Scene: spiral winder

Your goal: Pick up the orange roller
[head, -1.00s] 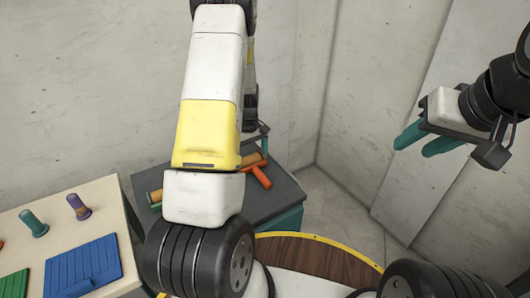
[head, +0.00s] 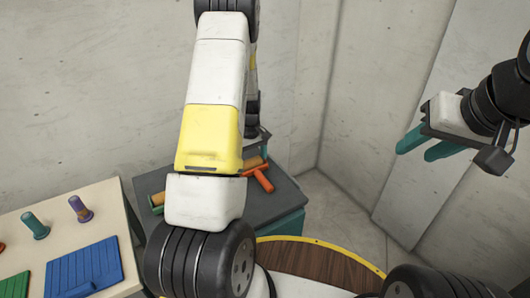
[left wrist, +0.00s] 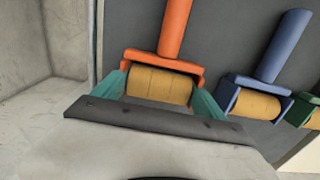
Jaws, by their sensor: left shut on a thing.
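The orange roller, with an orange handle and frame and a tan drum, shows in the left wrist view (left wrist: 165,62) and partly in the head view (head: 262,180). It is at the dark grey table top. My left gripper (left wrist: 160,90) is shut on it, with one teal finger at each end of the drum. In the head view my left arm hides part of the roller and most of that gripper. I cannot tell whether the roller touches the table. My right gripper (head: 427,143) is open and empty, raised in the air at the right.
A blue roller (left wrist: 262,65) and part of a green one (left wrist: 305,108) lie beside the orange roller. The dark grey table (head: 275,205) stands in the corner by concrete walls. A pale table (head: 60,225) at the left holds a blue board (head: 85,267) and upright spools.

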